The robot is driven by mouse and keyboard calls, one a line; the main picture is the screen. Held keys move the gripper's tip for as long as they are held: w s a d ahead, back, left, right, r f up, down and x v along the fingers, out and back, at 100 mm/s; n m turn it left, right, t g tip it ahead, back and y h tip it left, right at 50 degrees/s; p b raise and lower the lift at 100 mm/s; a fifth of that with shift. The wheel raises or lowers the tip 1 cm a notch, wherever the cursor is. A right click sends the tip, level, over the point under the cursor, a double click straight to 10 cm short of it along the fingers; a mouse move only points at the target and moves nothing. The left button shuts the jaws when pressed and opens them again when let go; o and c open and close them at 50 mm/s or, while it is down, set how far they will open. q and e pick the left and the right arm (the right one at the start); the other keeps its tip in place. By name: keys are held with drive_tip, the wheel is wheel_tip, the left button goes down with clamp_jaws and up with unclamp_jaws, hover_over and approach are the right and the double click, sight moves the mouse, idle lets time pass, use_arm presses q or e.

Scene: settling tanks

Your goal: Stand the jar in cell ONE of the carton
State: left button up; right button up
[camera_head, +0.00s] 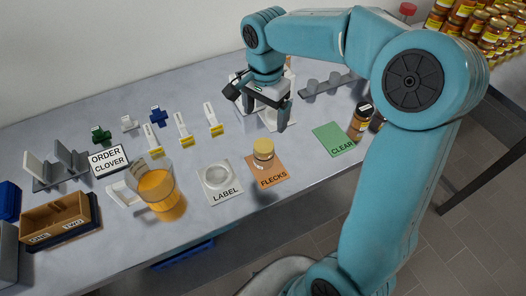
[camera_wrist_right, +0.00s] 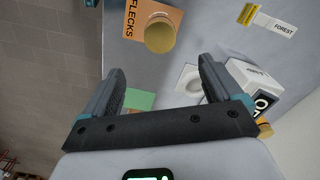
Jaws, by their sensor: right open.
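A jar with a gold lid (camera_head: 263,152) stands upright on the orange FLECKS mat (camera_head: 268,178); its lid also shows in the wrist view (camera_wrist_right: 160,36). The brown carton (camera_head: 56,232) sits at the table's left end, its front marked ONE and TWO; its cells look empty. My right gripper (camera_head: 259,106) is open and empty, behind the jar and apart from it, over a white device (camera_head: 268,118). Its two fingers show spread in the wrist view (camera_wrist_right: 160,72). My left gripper is not in view.
A jug of orange liquid (camera_head: 160,190) stands between the carton and the LABEL mat (camera_head: 221,190). A dark-lidded jar (camera_head: 360,122) stands beside the green CLEAR mat (camera_head: 336,138). The ORDER CLOVER sign (camera_head: 109,160) and several small tags stand behind. Stacked jars (camera_head: 480,25) fill the far right.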

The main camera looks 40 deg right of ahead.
hover_over(263, 146)
drive_tip(key=f, duration=0.7)
drive_tip(key=shift+s+d, duration=0.15)
drive_tip(key=shift+d, duration=0.2)
drive_tip(key=f, duration=0.3)
drive_tip(key=f+p, duration=0.1)
drive_tip(key=shift+a+f, duration=0.35)
drive_tip(key=shift+f, duration=0.35)
drive_tip(key=c, duration=1.4)
drive_tip(key=shift+w+r, duration=0.2)
